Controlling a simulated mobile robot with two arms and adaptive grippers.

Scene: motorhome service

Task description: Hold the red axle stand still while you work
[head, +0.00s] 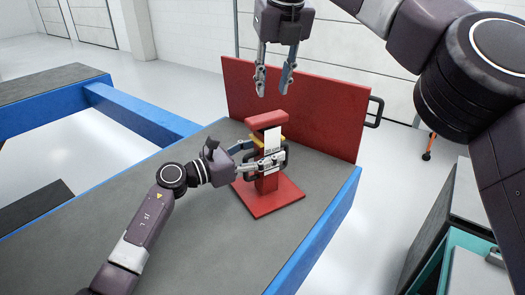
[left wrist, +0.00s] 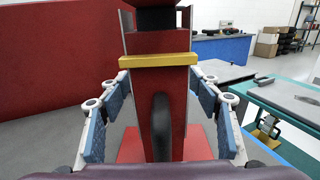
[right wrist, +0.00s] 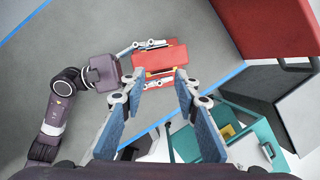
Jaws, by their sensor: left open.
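The red axle stand (head: 278,199) stands upright on the grey bench top, with a square base, a white label and a yellow collar on its post. In the left wrist view its post (left wrist: 178,98) is between the fingers of my left gripper (head: 262,158), with gaps on both sides. My left gripper is open around the post. My right gripper (head: 274,82) is open and empty, above the stand's top. The right wrist view shows the stand's red top (right wrist: 168,55) from above, beyond the right fingers.
A red panel (head: 315,112) with a black handle (head: 375,111) stands behind the axle stand at the bench's back edge. The bench (head: 190,240) has a blue rim and is clear to the front. A teal cart (head: 445,245) stands at the right.

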